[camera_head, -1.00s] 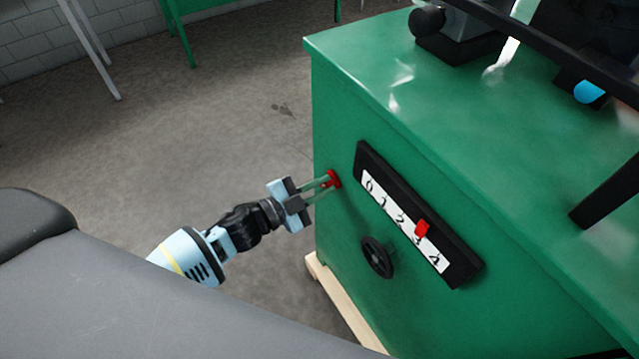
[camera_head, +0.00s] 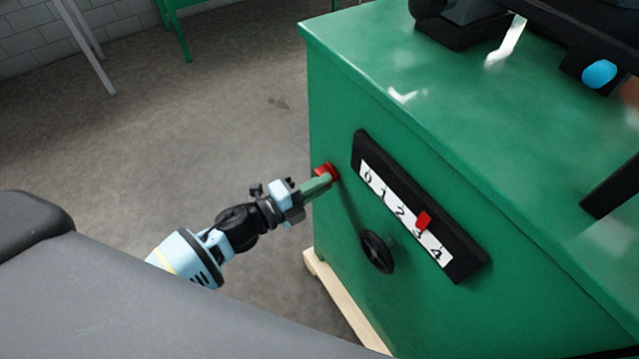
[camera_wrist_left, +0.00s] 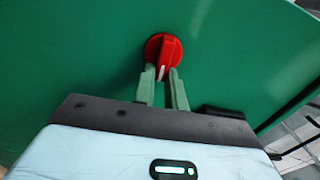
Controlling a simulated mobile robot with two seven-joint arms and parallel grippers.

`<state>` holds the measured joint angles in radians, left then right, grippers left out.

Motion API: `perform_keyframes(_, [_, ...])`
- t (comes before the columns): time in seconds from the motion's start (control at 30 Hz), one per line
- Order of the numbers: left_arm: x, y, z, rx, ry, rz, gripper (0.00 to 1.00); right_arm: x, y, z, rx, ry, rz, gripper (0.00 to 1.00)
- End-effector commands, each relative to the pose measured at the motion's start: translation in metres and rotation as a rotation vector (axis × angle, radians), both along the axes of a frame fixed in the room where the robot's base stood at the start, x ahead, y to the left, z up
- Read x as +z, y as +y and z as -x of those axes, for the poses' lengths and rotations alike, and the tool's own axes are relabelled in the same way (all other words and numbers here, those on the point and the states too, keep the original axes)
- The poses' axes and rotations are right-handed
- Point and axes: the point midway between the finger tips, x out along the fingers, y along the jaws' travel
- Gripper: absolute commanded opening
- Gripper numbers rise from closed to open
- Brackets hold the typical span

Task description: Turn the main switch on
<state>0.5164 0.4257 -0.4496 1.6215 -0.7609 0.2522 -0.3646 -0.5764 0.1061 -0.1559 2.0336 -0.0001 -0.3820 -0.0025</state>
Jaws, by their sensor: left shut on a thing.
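The main switch (camera_head: 325,173) is a red rotary knob on the front of the green machine cabinet, left of the number scale. In the left wrist view the red switch (camera_wrist_left: 165,52) has a raised grip with a white mark near its lower end. My left gripper (camera_head: 321,182) is at the switch, its green fingers shut on the raised grip. In the left wrist view the fingers (camera_wrist_left: 162,76) stand on both sides of the grip. In the head view the fingers hide part of the knob. My right gripper is not in view.
A black-framed scale (camera_head: 404,213) numbered 0 to 4 has a red slider (camera_head: 424,220). A black handwheel (camera_head: 377,252) sits below it. The cabinet (camera_head: 430,130) stands on a pale wooden base (camera_head: 335,295). The floor (camera_head: 190,130) left of it is clear.

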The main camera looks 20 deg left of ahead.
Motion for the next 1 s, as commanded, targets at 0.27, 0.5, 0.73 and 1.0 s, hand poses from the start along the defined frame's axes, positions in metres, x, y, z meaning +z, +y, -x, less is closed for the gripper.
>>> perform_keyframes(0.27, [-0.0018,0.0004,0.0001,0.001,-0.04,-0.053,0.0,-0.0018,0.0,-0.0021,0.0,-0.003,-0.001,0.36])
perform_keyframes(0.5, [-0.0017,0.0005,0.0,0.001,-0.047,-0.061,0.0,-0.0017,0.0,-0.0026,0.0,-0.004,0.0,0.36])
perform_keyframes(0.73, [-0.0018,0.0006,-0.0001,0.001,-0.046,-0.061,0.15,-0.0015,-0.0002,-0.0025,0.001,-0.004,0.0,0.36])
perform_keyframes(1.0, [-0.0016,0.0004,0.0,0.0,-0.045,-0.059,0.35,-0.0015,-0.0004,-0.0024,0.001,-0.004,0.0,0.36])
